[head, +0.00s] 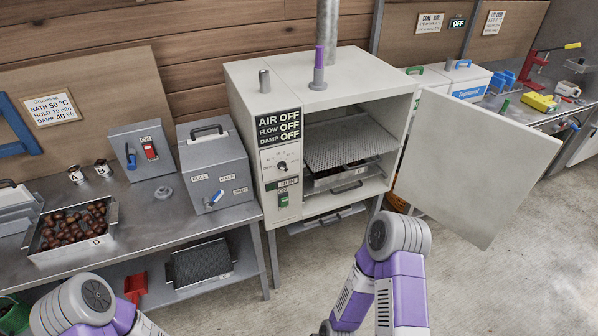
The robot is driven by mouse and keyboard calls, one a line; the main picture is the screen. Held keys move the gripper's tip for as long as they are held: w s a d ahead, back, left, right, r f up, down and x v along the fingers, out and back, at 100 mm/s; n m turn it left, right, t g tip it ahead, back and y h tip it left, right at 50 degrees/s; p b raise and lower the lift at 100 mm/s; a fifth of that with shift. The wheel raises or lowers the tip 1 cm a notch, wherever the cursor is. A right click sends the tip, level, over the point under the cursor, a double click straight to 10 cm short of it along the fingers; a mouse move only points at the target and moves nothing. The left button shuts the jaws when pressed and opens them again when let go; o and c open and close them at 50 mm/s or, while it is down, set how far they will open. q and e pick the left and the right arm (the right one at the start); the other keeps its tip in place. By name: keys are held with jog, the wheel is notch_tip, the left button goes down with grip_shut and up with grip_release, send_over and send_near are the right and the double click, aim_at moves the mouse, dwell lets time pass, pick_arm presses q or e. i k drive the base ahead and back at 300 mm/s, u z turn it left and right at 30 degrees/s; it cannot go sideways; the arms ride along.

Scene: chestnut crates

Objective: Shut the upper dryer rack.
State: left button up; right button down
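The dryer (330,72) is a pale cabinet in the middle of the head view. Its door (475,165) stands wide open to the right. The upper rack (350,135) is a perforated metal sheet inside, with its front edge around the mouth of the opening; I cannot tell how far it sticks out. Below it sits a lower rack with a metal tray (347,187) and handle, partly hidden by the upper rack. My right arm rises at bottom centre, in front of the dryer, and my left arm shows at bottom left. Neither gripper is in view.
A steel bench (150,215) on the left holds a tray of chestnuts (110,208), a switch box (141,151) and a lever box (215,165). Another bench with tools and a cooler (465,80) stands behind the open door. The floor before the dryer is clear.

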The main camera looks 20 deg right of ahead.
aim_at(343, 140)
jog(key=u, duration=0.4)
jog(key=i, duration=1.4)
jog(key=z, duration=0.9)
